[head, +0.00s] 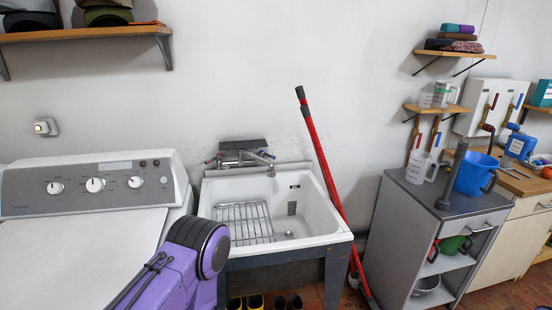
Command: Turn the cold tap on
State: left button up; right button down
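The tap (243,156) is a grey metal mixer at the back edge of a white utility tub (338,232), against the wall. Its spout points forward over the basin. A small handle with a reddish tip (209,160) is at its left. A handle with what looks like a bluish tip (267,155) is at its right. They are too small to tell how far each is turned, and no water shows. A purple and black part of my arm is at the bottom, in front of the tub's left side. Neither gripper is in view.
A wire rack (244,222) lies in the basin. A white washing machine (85,190) stands at left. A red pole (322,160) leans on the wall right of the tub. A grey cabinet (395,235) holds a blue bucket (474,174). The space above the basin is clear.

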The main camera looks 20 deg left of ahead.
aim_at(261, 153)
jog(key=z, duration=1.9)
jog(key=i, duration=1.1)
jog(key=u, duration=3.3)
